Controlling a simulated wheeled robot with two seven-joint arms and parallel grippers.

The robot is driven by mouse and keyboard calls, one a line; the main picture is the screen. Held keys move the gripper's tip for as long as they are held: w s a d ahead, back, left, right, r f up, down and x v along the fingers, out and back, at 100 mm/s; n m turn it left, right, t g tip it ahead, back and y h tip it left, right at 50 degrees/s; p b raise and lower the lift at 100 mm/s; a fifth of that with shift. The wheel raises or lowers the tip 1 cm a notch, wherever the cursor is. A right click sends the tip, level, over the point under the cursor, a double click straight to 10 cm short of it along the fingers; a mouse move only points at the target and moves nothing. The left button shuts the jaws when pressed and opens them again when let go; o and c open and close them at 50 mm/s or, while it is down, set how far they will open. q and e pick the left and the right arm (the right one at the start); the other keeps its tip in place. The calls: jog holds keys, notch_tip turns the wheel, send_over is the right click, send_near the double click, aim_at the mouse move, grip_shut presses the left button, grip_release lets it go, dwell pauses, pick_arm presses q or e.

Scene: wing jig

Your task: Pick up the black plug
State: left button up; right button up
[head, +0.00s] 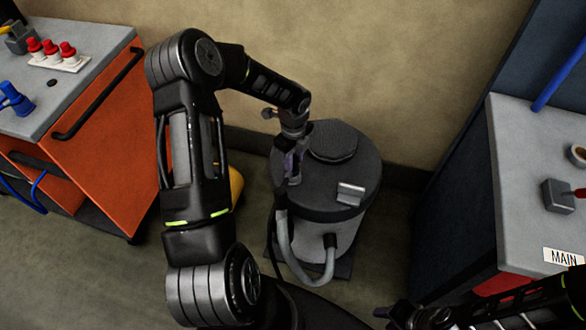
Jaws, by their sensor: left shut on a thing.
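My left gripper (292,172) points down at the left part of the lid of a grey canister (345,240) with a dark top. It is shut on a small dark piece (281,196), which looks like the black plug; the fingers hide much of it. A thin black cord (272,240) hangs below it, beside a grey hose (290,258) that curves to the canister's front. My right gripper (398,314) is at the bottom edge, away from the canister, and its jaws are unclear.
An orange cart (112,135) with a grey top stands at the left, carrying red-and-white fittings (52,54) and a blue one (14,98). A grey-topped bench (520,150) stands at the right with a small box (557,196) and a MAIN label (563,257). A wall is behind the canister.

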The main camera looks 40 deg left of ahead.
pick_arm(q)
grip_shut()
jog(key=shift+r, duration=0.1)
notch_tip(320, 180, up, 10)
jog(key=shift+f+b, duration=0.1)
jog(key=shift+b, duration=0.6)
notch_tip(320, 180, up, 3)
jog(key=p, duration=0.2)
jog(key=shift+p, duration=0.3)
dwell(0.3)
